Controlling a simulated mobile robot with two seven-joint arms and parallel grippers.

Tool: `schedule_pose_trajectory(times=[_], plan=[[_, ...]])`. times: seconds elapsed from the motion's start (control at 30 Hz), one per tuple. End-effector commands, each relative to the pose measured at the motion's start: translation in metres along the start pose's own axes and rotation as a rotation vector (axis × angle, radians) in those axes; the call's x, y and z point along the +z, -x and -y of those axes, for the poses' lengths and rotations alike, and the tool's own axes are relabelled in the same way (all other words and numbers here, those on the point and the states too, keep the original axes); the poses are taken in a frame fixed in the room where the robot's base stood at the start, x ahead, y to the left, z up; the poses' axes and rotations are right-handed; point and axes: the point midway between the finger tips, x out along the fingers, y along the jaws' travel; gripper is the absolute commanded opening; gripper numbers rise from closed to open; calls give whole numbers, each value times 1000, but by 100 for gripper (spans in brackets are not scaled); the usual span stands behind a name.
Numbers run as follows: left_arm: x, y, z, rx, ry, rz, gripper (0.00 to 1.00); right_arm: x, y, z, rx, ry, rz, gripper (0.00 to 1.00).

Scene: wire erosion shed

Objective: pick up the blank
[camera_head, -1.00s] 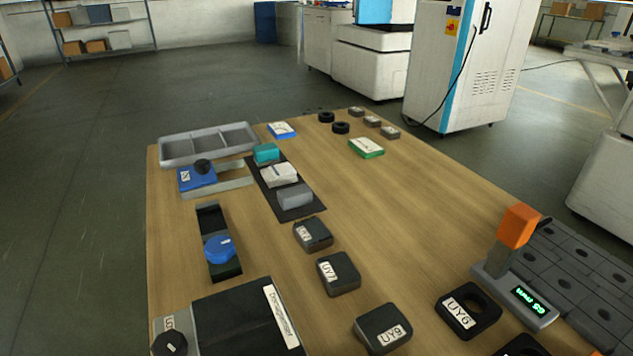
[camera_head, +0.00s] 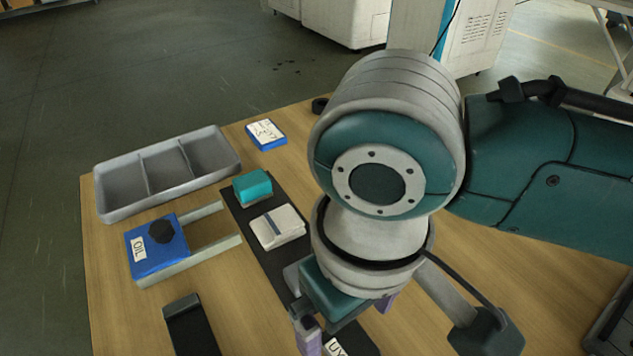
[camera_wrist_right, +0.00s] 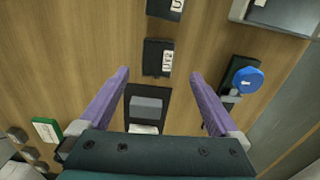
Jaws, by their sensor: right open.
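The blank seems to be the plain grey block (camera_wrist_right: 146,106) on the dark mat (camera_wrist_right: 133,92). In the right wrist view it lies between my right gripper's two purple fingers, with gaps on both sides. My right gripper (camera_wrist_right: 160,75) is open and empty, pointing down at the mat; how high it is above the block is hard to tell. The mat (camera_head: 240,212) also carries a white, dark-striped bundle (camera_head: 279,228) and a teal block (camera_head: 252,186). My left gripper is not in view.
A grey divided tray (camera_head: 212,152) and a blue box labelled OIL (camera_head: 157,247) stand left of the mat. Labelled black blocks (camera_wrist_right: 158,57) lie beyond the mat in the wrist view. A blue knob (camera_wrist_right: 247,80) stands right there, a green-and-white box (camera_wrist_right: 47,130) left.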

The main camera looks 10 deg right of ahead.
Motion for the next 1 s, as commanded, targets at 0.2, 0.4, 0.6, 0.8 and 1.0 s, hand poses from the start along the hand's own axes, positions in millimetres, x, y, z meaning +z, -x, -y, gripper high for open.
schedule_pose_trajectory(times=[0.2,0.4,0.6,0.8,1.0], plan=[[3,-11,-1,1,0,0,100,1,-28,-3,1,1,1,98],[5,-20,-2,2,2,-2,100,2,-54,-4,1,2,-1,98],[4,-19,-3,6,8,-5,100,1,-56,-3,0,3,-3,98],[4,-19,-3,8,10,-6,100,1,-56,-3,0,3,-3,83],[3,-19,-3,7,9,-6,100,1,-56,-3,0,3,-3,60]])
